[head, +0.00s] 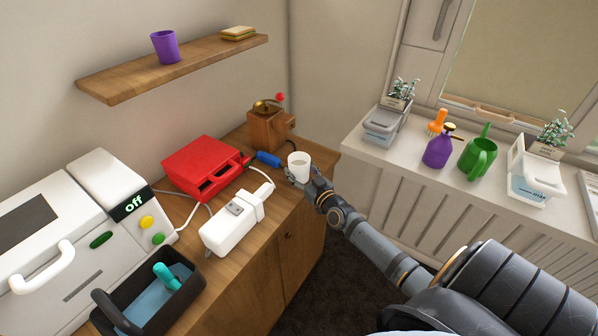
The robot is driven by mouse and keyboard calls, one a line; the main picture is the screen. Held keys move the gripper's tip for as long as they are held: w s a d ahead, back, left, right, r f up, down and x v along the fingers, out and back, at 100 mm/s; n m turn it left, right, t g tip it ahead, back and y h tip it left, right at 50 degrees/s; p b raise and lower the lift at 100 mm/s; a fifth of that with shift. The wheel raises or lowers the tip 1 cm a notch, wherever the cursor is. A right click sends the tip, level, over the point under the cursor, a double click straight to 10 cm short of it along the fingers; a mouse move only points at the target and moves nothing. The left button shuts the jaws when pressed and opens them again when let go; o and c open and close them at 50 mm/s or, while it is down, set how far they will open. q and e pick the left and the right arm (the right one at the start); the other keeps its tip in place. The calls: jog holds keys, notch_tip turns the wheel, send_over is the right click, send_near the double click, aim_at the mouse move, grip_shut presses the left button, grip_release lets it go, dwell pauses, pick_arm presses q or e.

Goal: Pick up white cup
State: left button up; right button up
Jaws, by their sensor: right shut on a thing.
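The white cup (299,162) is upright near the right end of the wooden counter, its open rim facing up. My right gripper (297,177) reaches in from the lower right and is shut on the cup at its lower side. The fingers are small in the picture and partly hidden by the cup. I cannot tell whether the cup's base touches the counter. My left gripper is not in the head view.
A blue-handled tool (268,159), a wooden grinder (268,127), a red toaster-like box (205,168) and a white appliance (232,222) stand close by on the counter (262,262). A shelf (190,67) hangs above. A windowsill with planters and a purple bottle (438,152) is at right.

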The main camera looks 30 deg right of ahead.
aim_at(300, 159)
jog(key=shift+c, duration=1.1)
jog(key=shift+r, duration=0.15)
jog(key=shift+r+p, duration=0.25)
jog(key=shift+p, duration=0.1)
jog(key=r+p, duration=0.2)
jog(key=p, duration=0.1)
jog(key=r+p, duration=0.1)
jog(key=r, duration=0.1)
jog(key=shift+s+a+r, duration=0.1)
jog(key=shift+s+a, duration=0.05)
jog(key=shift+s, duration=0.1)
jog(key=s+a+r+p, duration=0.2)
jog(key=s+p, duration=0.1)
jog(key=s, duration=0.1)
jog(key=s+a+r+p, duration=0.2)
jog(key=s+r+p, duration=0.1)
jog(key=s, duration=0.1)
jog(key=s+a+r+p, duration=0.2)
jog(key=s+r+p, duration=0.1)
jog(key=s+p, duration=0.1)
jog(key=shift+a, duration=0.15)
